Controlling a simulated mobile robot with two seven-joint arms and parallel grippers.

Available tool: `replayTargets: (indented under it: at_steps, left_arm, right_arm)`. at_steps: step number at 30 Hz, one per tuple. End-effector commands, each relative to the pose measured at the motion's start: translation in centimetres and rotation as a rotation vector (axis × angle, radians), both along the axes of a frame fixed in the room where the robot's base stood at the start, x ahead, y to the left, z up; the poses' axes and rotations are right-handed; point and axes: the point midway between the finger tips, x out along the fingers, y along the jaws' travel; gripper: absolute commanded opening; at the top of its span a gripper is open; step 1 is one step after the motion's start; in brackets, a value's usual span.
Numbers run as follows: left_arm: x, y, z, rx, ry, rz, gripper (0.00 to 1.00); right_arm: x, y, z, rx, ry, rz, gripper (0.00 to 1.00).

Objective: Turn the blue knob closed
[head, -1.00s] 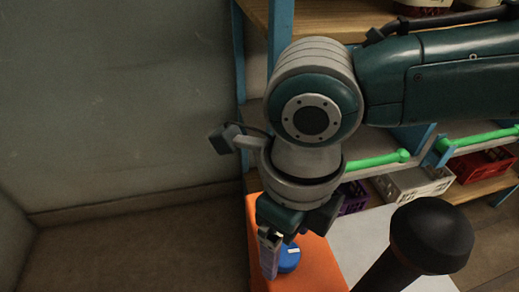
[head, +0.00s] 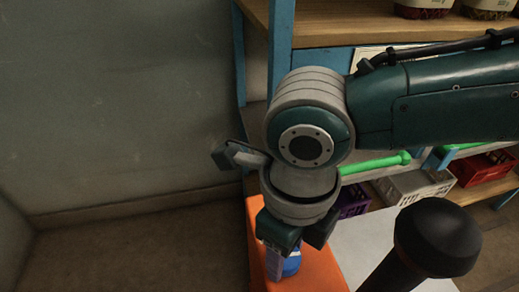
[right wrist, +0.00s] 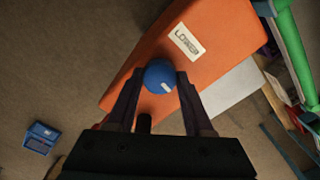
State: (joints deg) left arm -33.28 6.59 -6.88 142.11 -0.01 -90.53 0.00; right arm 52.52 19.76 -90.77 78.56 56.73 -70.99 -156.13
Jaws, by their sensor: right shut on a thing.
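The blue knob (head: 291,264) sits on the orange box (head: 318,265) low in the head view, partly hidden by my right gripper. My right gripper (head: 276,262) points down at it from above. In the right wrist view the knob (right wrist: 160,74) is round with a small white mark toward its lower right. The fingers of my right gripper (right wrist: 159,88) are on both sides of the knob, shut on it. A white label (right wrist: 187,41) with dark letters lies on the orange box (right wrist: 215,35) beyond the knob. My left gripper is not in view.
A shelf with blue posts (head: 281,35) and wooden boards stands behind my right arm. Lower down are a purple crate (head: 353,199), a grey crate (head: 415,187) and a red crate (head: 482,168). A blue object (right wrist: 41,138) lies on the floor.

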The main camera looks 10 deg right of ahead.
Motion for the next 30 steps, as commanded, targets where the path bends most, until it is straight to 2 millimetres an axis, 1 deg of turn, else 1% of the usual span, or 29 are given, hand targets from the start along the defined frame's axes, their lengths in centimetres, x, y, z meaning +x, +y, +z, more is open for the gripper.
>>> replayTargets:
  at_steps: [1, 6, 7, 14, 19, 23, 30]
  left_arm:
    - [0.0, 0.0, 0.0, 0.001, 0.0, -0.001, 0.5]
    - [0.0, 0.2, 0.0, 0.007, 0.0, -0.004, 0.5]
    - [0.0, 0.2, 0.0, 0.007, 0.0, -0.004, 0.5]
    - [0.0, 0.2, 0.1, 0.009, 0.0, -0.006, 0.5]
    - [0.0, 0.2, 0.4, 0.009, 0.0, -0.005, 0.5]
    - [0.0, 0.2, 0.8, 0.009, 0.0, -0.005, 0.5]
    - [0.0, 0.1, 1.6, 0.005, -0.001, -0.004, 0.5]
  right_arm:
    - [0.0, 0.0, 0.0, 0.0, 0.0, 0.0, 0.2]
    - [0.0, 0.0, 0.0, 0.0, 0.0, 0.0, 0.01]
    - [0.0, 0.0, 0.0, 0.0, 0.0, 0.0, 0.0]
    - [0.0, 0.0, 0.0, 0.0, 0.0, -0.015, 0.0]
    - [0.0, 0.0, 0.1, -0.001, 0.001, -0.073, 0.0]
    - [0.0, 0.0, 0.1, 0.001, 0.002, -0.154, 0.0]
    - [-0.1, 0.0, 0.2, 0.0, 0.003, -0.365, 0.0]
